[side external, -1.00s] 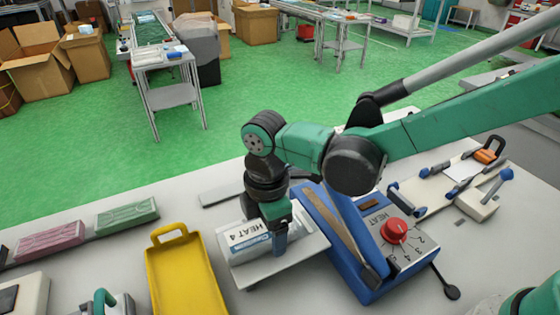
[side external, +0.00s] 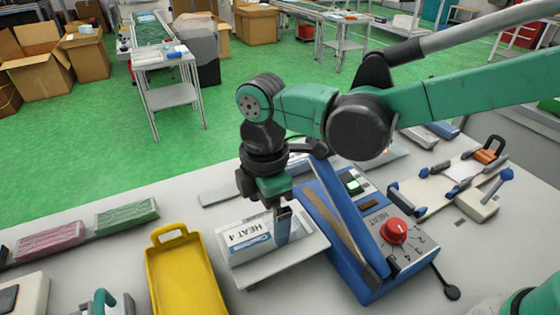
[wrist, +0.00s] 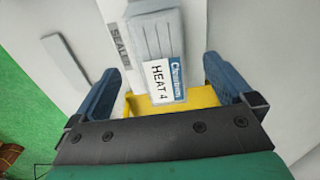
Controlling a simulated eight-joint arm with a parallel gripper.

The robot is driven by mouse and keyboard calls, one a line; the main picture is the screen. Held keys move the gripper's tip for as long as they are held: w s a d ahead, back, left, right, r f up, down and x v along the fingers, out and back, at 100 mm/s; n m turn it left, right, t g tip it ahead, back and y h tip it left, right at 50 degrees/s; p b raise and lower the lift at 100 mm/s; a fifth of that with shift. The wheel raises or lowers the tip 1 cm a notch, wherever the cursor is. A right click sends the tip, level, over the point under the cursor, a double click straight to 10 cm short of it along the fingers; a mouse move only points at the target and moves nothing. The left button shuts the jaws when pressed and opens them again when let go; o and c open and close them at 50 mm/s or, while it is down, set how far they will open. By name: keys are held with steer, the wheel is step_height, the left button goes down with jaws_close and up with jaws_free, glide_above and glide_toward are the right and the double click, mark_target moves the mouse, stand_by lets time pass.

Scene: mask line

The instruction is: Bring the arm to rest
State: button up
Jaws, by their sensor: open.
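My gripper (side external: 273,220) is open and points down just above the grey plate (side external: 256,276) at the front of the blue sealer (side external: 340,262). In the wrist view its two blue fingers (wrist: 165,88) stand wide apart with nothing gripped between them. A clear and white packet with a "HEAT 4" label (side external: 247,240) lies on the plate below the gripper. Its label also shows between the fingers in the wrist view (wrist: 160,82). The sealer's blue lever arm is raised at a slant. Its red knob (side external: 396,231) and a lit green button (side external: 352,186) are visible.
A yellow tray (side external: 155,268) lies left of the plate. Green (side external: 127,216) and pink (side external: 50,241) packs stand in a row at the far left edge. A fixture with blue clamps (side external: 440,192) is at the right. The space above the table's left side is clear.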

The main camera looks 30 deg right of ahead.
steer(key=shift+r, duration=0.7)
